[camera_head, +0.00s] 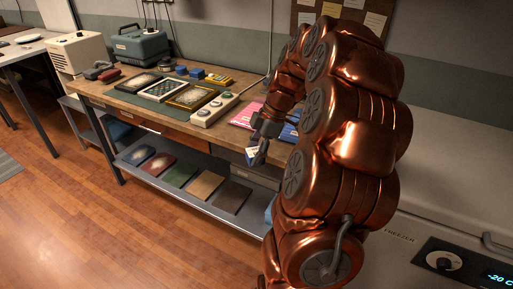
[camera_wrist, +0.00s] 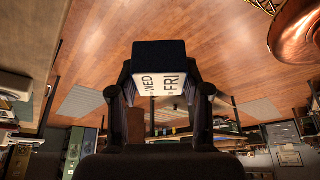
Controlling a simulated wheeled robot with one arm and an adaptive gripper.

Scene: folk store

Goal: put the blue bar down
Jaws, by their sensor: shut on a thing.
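My gripper (camera_head: 261,143) is in front of the right part of the workbench, near its front edge. In the wrist view my gripper (camera_wrist: 160,80) has its two dark fingers on either side of a dark blue bar (camera_wrist: 158,51). The bar has a white face with the words WED and FRI on it. In the head view the held bar (camera_head: 252,155) is small and partly hidden by my gripper. In the wrist view wooden floor lies behind it, and it looks clear of any surface.
The wooden workbench (camera_head: 100,88) holds framed screens (camera_head: 191,95), a white control strip (camera_head: 214,108), a pink packet (camera_head: 244,115) and small blue blocks (camera_head: 196,73). Several coloured boards lie on the lower shelf (camera_head: 176,156). A freezer (camera_head: 440,225) stands at the right. My arm hides the bench's right end.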

